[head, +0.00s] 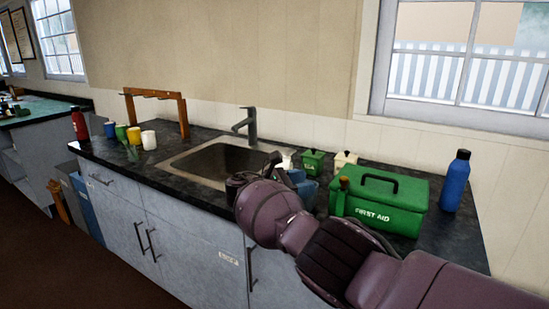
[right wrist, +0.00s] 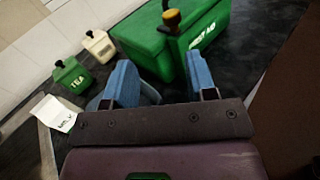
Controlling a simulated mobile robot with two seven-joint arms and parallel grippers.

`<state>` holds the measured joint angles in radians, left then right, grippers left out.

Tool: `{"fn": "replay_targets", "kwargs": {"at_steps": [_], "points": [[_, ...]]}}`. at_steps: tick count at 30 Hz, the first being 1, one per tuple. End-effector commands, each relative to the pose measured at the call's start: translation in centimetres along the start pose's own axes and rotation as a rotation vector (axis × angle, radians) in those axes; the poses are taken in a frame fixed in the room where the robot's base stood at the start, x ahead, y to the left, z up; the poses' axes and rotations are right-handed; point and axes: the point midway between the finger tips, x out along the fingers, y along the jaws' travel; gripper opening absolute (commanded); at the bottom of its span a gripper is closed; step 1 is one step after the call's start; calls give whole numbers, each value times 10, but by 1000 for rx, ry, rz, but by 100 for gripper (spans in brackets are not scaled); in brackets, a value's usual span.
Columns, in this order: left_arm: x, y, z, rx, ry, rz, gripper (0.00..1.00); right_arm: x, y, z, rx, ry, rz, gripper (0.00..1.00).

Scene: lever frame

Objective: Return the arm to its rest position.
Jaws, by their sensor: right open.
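My right arm comes in from the right in the head view and reaches over the front of the counter. My right gripper (head: 288,176) is beside the sink's right end, partly hidden by my own wrist. In the right wrist view its two blue fingers (right wrist: 160,74) stand apart with nothing held between them. A green item with a dark and yellow top (right wrist: 172,28) stands beyond the fingertips, against the green first aid box (right wrist: 145,42). The box also shows in the head view (head: 400,208). My left gripper is not in view.
The dark counter (head: 455,240) holds a sink (head: 215,163) with a faucet (head: 248,122), a blue bottle (head: 456,183), a green tea canister (right wrist: 68,77) and a white canister (right wrist: 97,45). A wooden frame (head: 155,94) and several mugs stand at the left.

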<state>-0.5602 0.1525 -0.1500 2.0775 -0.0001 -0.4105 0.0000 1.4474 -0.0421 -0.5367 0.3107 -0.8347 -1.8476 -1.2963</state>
Motion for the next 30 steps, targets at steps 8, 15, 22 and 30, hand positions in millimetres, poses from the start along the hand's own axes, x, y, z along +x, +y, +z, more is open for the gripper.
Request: {"fn": "replay_targets", "kwargs": {"at_steps": [8,15,22,30], "points": [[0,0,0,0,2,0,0,-46,58,6,410,298,294,51],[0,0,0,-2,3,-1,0,-109,94,11,812,754,497,51],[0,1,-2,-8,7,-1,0,-141,81,-20,1142,1251,506,51],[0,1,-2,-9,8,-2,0,-134,30,-52,1437,1669,363,51]]}}
